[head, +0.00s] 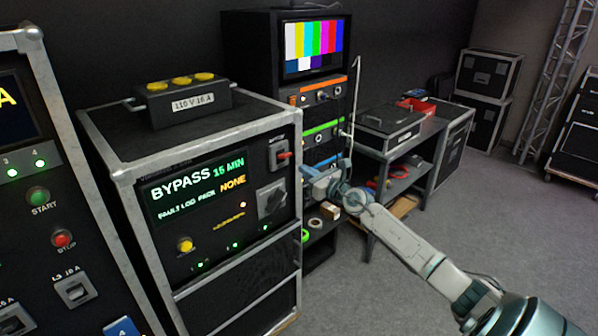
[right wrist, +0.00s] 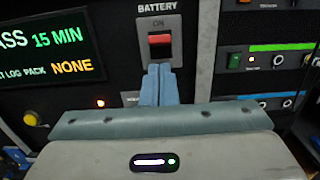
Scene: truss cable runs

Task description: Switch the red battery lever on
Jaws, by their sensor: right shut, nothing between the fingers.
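The red battery lever (head: 284,156) sits on a grey plate on the front of the black rack case, right of the lit BYPASS display. In the right wrist view the lever (right wrist: 160,39) shows as a red bar below the ON marking, under the word BATTERY, with a dark slot beneath it. My right gripper (head: 309,172) is shut and empty, in front of the case's right edge. In the right wrist view its blue fingertips (right wrist: 160,70) are together just below the lever; whether they touch it I cannot tell. My left gripper is not in view.
A rack with a colour-bar monitor (head: 313,45) and a bench (head: 390,140) stand behind.

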